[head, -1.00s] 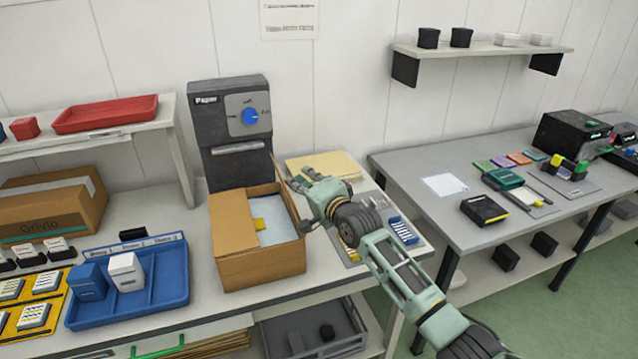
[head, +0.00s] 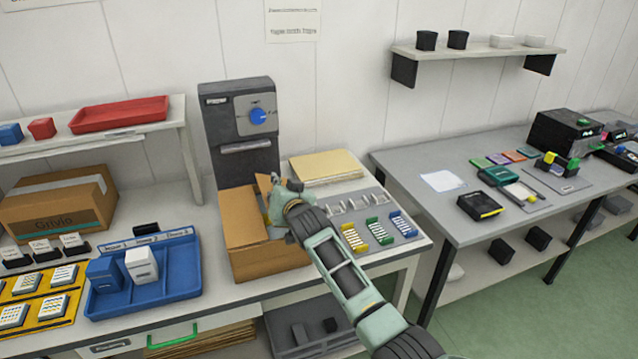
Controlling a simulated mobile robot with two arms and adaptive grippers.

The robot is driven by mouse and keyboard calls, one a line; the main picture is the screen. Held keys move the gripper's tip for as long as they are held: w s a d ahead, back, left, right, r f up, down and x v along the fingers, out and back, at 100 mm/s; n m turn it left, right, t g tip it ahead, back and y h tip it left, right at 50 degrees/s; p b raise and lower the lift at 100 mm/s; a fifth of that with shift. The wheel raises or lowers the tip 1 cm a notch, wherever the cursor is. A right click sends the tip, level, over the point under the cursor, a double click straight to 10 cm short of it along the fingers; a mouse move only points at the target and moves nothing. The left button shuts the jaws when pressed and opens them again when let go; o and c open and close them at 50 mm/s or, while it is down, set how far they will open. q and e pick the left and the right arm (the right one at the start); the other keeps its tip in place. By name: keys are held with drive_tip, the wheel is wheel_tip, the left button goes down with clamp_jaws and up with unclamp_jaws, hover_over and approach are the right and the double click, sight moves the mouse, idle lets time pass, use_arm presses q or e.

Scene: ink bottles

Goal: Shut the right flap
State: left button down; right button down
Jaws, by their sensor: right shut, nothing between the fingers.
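The open cardboard box (head: 268,262) stands on the left bench in front of the dark Paper dispenser. Its left flap (head: 243,217) lies folded in over the left part of the opening. A small piece of upright cardboard (head: 264,185) shows at the back of the box. My right gripper (head: 279,190) is shut and empty, above the right side of the box. The gripper and wrist hide the right flap and most of the box's inside, so I cannot tell the flap's angle or whether I touch it. My left gripper is out of view.
The Paper dispenser (head: 240,130) stands close behind the box. A blue divided tray (head: 180,284) with a blue and a white bottle box is to the left. A grey rack (head: 408,246) with colored strips and a paper stack (head: 326,166) lie to the right.

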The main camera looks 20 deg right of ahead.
sight(266, 195)
drive_tip(key=shift+a+f+n+b, duration=0.4)
drive_tip(key=shift+a+f+n, duration=0.2)
drive_tip(key=shift+f, duration=0.15)
drive_tip(key=shift+a+f+n+h+b, duration=0.25)
drive_tip(key=shift+f+n+h+b, duration=0.15)
drive_tip(key=shift+n+h, duration=0.1)
drive_tip(key=shift+a+f+b, duration=0.2)
drive_tip(key=shift+f+b, duration=0.05)
drive_tip(key=shift+b, duration=0.05)
drive_tip(key=shift+f, duration=0.1)
